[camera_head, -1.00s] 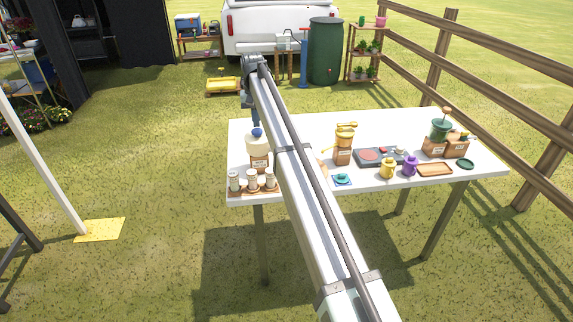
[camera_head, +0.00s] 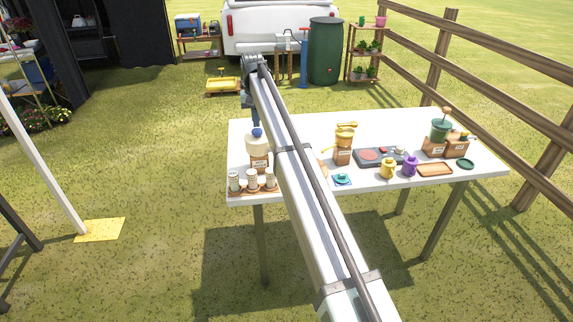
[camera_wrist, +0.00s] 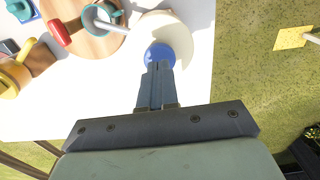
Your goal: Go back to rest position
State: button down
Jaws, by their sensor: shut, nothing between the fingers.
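My gripper (camera_wrist: 157,85) shows in the wrist view with its two fingers together and nothing between them. Its tips line up with the blue knob (camera_wrist: 160,55) of a cream round-topped container (camera_wrist: 178,32); I cannot tell whether they touch. In the head view my gripper is at the far end of my outstretched arm, over the table's left side, and its fingers are mostly hidden. The cream container (camera_head: 257,145) with its blue knob (camera_head: 257,133) stands on a brown labelled base just below it.
The white table (camera_head: 300,122) also holds shakers on a wooden tray (camera_head: 254,190), a yellow pot (camera_head: 388,168), a purple pot (camera_head: 410,165) and a dark stove plate (camera_head: 372,157). In the wrist view a wooden board (camera_wrist: 88,40) carries a teal mug (camera_wrist: 103,16). Grass lies left of the table.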

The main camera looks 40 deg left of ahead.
jog(key=shift+f, duration=0.5)
dwell(0.7)
jog(key=shift+f, duration=0.85)
jog(key=shift+r, duration=1.35)
jog(key=shift+r, duration=0.1)
dwell(1.9)
jog(key=shift+r, duration=2.9)
